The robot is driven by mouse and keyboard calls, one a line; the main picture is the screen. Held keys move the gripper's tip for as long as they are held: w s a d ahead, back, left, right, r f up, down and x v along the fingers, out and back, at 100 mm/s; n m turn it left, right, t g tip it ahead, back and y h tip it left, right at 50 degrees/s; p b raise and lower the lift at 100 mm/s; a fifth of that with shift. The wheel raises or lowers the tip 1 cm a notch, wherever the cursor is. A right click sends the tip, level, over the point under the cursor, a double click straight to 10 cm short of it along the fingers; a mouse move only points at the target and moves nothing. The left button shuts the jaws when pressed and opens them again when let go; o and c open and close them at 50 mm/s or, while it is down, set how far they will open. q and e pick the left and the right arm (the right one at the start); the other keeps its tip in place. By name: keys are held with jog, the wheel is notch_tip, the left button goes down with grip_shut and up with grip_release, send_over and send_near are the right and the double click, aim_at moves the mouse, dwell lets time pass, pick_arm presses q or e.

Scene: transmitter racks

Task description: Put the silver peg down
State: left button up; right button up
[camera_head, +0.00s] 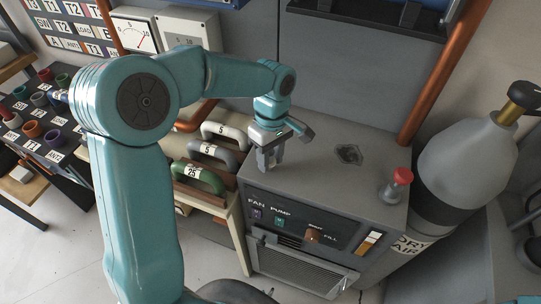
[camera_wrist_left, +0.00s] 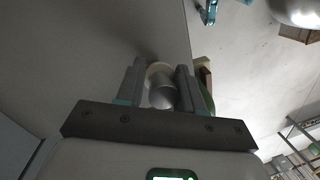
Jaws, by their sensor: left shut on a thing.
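My left gripper (camera_head: 270,160) is at the left edge of the grey cabinet's top (camera_head: 310,170), with its fingers pointing down. In the left wrist view it is shut on the silver peg (camera_wrist_left: 163,95), a rounded metal piece between the two fingers. A pale cream rim (camera_wrist_left: 158,68) shows just beyond the peg; I cannot tell whether it belongs to it. In the head view the fingers mostly hide the peg, and I cannot tell whether it touches the cabinet. My right gripper is not in view.
A red-capped valve (camera_head: 397,185) and a dark opening (camera_head: 348,154) are on the cabinet top. A grey cylinder (camera_head: 460,165) stands to the right. Several handled blocks, including a green handle (camera_head: 198,175), are left of the gripper. A rack of coloured rings (camera_head: 32,130) is far left.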

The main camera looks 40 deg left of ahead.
pick_arm(q)
jog(key=shift+f, duration=0.25)
jog(key=o, duration=1)
jog(key=shift+r, duration=0.1)
jog(key=shift+r, duration=0.2)
jog(key=r, duration=0.4)
jog(key=w+r, duration=0.1)
jog(key=r, duration=0.3)
jog(key=a+r, duration=0.1)
jog(key=r, duration=0.3)
jog(key=shift+w, duration=0.3)
jog(key=shift+f, duration=0.1)
